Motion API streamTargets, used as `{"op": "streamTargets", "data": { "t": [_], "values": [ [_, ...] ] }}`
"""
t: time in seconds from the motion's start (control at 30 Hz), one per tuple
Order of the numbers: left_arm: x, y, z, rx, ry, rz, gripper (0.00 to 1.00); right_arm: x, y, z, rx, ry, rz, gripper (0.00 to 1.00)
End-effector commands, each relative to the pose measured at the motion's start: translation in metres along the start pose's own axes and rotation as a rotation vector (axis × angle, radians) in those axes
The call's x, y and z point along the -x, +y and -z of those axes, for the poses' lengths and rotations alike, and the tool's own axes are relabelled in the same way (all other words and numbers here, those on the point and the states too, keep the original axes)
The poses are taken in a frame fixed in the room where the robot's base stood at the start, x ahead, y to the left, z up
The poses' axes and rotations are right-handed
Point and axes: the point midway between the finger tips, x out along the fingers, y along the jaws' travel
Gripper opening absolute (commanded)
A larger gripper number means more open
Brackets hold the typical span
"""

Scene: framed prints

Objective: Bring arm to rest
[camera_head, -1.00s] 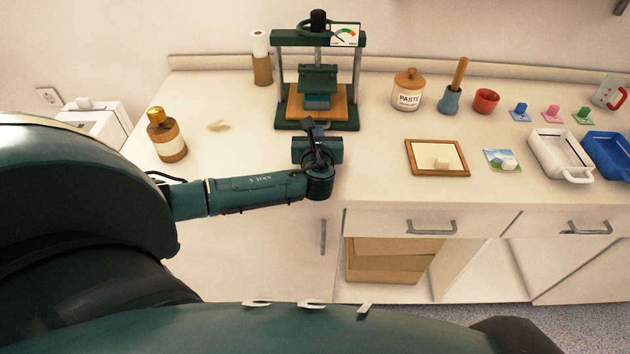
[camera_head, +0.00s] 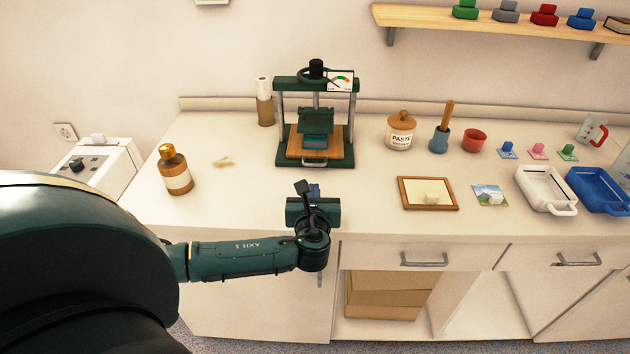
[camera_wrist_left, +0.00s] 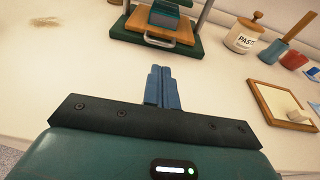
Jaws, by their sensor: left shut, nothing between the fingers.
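My left arm comes in from the left in the head view and reaches to the counter's front edge. My left gripper (camera_head: 314,190) points toward the green press (camera_head: 288,160) and is apart from it. In the left wrist view its blue fingers (camera_wrist_left: 162,86) are together with nothing between them. The arm's wrist hides part of the gripper in the head view. My right gripper is not in view.
The counter (camera_head: 240,200) holds an amber bottle (camera_head: 176,172), a paste jar (camera_head: 400,132), a wooden frame (camera_head: 428,194), a small picture (camera_head: 490,196), a white tray (camera_head: 545,190) and a blue tray (camera_head: 600,192). The counter left of the press is mostly clear.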

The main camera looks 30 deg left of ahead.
Motion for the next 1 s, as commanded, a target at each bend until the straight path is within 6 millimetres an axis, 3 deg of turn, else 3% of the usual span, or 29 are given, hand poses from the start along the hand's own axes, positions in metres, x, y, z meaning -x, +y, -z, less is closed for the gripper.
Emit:
{"op": "streamTargets", "data": {
  "t": [0.2, 0.47, 0.57, 0.67, 0.77, 0.9, 1.0],
  "values": [
    [0.027, 0.000, 0.001, 0.001, 0.001, 0.001, 0.00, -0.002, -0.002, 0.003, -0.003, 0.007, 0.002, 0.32],
    [0.032, 0.000, 0.001, 0.006, 0.005, 0.000, 0.00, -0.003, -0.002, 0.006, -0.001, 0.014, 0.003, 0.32],
    [0.043, -0.003, 0.011, 0.101, 0.058, -0.002, 0.00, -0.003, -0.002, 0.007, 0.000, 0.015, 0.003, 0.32],
    [0.071, -0.007, 0.036, 0.358, 0.197, -0.035, 0.00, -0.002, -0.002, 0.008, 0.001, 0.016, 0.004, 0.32],
    [0.114, -0.008, 0.065, 0.753, 0.396, -0.143, 0.00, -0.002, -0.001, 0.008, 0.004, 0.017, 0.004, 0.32],
    [0.175, 0.002, 0.092, 1.307, 0.622, -0.419, 0.00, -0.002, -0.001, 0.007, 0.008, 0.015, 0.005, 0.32],
    [0.207, 0.012, 0.101, 1.595, 0.700, -0.626, 0.00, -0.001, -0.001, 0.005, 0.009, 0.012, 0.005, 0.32]
  ]
}}
